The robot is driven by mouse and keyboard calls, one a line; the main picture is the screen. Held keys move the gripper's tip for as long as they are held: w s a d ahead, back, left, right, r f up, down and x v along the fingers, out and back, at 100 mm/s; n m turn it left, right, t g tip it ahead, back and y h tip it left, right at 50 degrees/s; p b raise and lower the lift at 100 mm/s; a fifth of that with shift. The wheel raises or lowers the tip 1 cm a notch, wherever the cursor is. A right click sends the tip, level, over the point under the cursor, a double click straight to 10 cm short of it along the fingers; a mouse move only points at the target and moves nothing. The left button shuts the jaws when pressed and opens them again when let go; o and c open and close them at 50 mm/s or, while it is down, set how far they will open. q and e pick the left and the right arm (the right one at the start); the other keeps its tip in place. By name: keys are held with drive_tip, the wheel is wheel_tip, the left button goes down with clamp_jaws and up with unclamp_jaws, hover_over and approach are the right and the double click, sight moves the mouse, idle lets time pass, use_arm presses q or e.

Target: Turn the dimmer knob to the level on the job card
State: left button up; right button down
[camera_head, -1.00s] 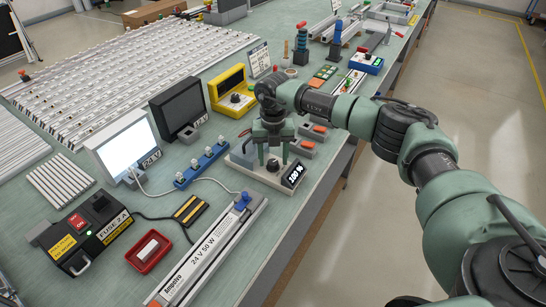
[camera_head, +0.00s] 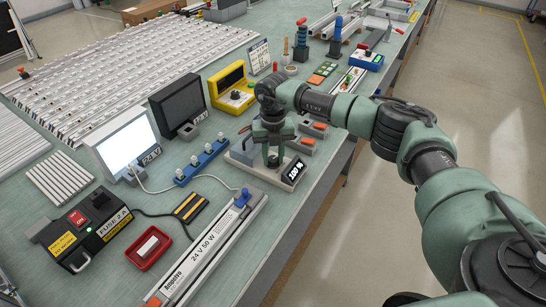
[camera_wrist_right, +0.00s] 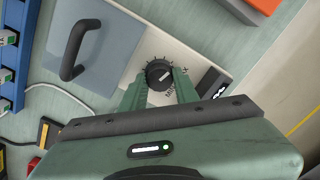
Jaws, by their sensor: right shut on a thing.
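The black dimmer knob (camera_wrist_right: 158,75) with a white pointer line sits on a pale dimmer unit (camera_wrist_right: 190,58). The unit (camera_head: 248,160) stands near the bench's front edge. My right gripper (camera_head: 272,160) points down over it and is shut on the knob, one finger on each side in the right wrist view (camera_wrist_right: 160,82). The unit's small black display (camera_head: 293,172) shows white digits that look like 100 %. In the head view the fingers hide most of the knob. A printed card (camera_head: 259,57) stands at the back; its text is too small to read. My left gripper is out of view.
A lit white panel (camera_head: 127,145) and a dark panel (camera_head: 178,106) stand to the left. A blue strip with several plugs (camera_head: 201,163) lies beside the dimmer. Small grey boxes with orange tops (camera_head: 314,126) are close behind the gripper. A long lamp bar (camera_head: 212,245) lies in front.

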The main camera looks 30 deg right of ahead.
drive_tip(key=n+b, duration=0.3)
drive_tip(key=n, duration=0.2)
drive_tip(key=shift+f+n, duration=0.1)
drive_tip(key=shift+n, duration=0.3)
drive_tip(key=n+b, duration=0.2)
drive_tip(key=n, duration=0.3)
drive_tip(key=shift+d+b, duration=0.1)
drive_tip(key=shift+b, duration=0.3)
drive_tip(key=n+b, duration=0.2)
drive_tip(key=n, duration=0.4)
drive_tip(key=shift+w+n, duration=0.15)
drive_tip(key=shift+n, duration=0.25)
drive_tip(key=n+b, duration=0.1)
drive_tip(key=n, duration=0.4)
drive_tip(key=shift+r, duration=0.2)
drive_tip(key=shift+n, duration=0.3)
drive_tip(key=c, duration=1.1)
unclamp_jaws()
drive_tip(key=shift+d, duration=0.1)
drive_tip(key=shift+o, duration=0.2)
